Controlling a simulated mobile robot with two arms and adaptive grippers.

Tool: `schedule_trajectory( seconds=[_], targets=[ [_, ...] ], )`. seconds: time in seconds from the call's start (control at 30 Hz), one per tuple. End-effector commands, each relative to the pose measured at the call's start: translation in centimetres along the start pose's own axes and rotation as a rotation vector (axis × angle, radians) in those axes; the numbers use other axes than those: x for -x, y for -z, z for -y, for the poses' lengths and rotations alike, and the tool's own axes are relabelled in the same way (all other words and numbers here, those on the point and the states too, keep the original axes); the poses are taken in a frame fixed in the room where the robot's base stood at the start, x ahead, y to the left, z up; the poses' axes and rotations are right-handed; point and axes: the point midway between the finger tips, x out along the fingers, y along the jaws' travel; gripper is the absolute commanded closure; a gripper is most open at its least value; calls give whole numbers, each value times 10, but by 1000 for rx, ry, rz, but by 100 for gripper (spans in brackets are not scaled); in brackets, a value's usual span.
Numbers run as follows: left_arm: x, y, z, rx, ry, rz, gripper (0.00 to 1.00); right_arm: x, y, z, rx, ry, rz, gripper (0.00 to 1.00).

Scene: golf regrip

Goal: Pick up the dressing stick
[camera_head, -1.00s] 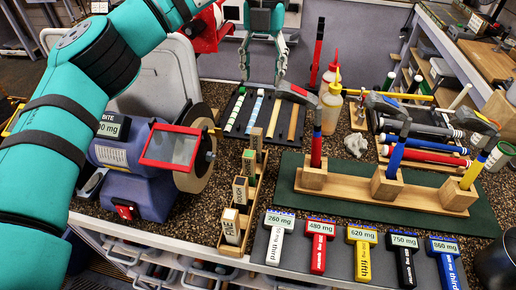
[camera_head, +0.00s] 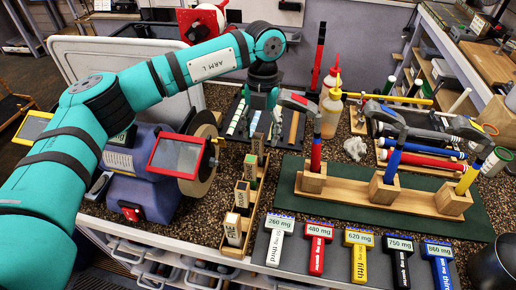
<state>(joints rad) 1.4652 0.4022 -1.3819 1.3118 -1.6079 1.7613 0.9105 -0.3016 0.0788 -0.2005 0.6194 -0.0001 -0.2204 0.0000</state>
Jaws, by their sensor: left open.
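My left gripper (camera_head: 262,132) points down over the bench, its fingers apart with nothing seen between them. It is above the far end of a narrow wooden tray (camera_head: 224,245) and in front of the black pad of strips. Several small upright blocks stand in that tray, including a labelled block near the front (camera_head: 233,228) and one behind it (camera_head: 242,196). A block at the far end (camera_head: 258,146) is just below the gripper. I cannot read which block, if any, is the dressing stick. My right gripper is out of view.
A blue bench grinder (camera_head: 145,160) with a wheel (camera_head: 203,160) and a red-framed shield stands left of the tray.

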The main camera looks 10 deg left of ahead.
Motion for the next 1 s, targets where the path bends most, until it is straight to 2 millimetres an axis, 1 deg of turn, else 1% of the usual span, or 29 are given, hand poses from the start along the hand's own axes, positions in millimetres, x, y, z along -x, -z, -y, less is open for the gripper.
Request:
schedule_trajectory(
  seconds=[0.03, 0.1, 0.23, 0.33, 0.53, 0.9, 0.93, 1.0],
  targets=[
    [-5, 3, -3, 1, -1, -6, 48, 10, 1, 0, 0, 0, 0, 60],
    [-16, 5, -6, 1, -2, -5, 48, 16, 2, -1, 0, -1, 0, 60],
    [-33, 4, -5, 0, 0, -3, 48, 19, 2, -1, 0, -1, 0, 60],
    [-39, 4, -5, 0, 0, -2, 48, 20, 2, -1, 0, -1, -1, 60],
    [-40, 4, -5, 0, 0, -1, 48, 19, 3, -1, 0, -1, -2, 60],
    [-40, 4, -5, 0, 0, -1, 96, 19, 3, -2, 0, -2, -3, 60],
    [-40, 4, -5, 0, 0, -1, 100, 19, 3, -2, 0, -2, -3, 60],
    [-39, 4, -5, 0, 0, -1, 100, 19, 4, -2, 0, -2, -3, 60]
  ],
)
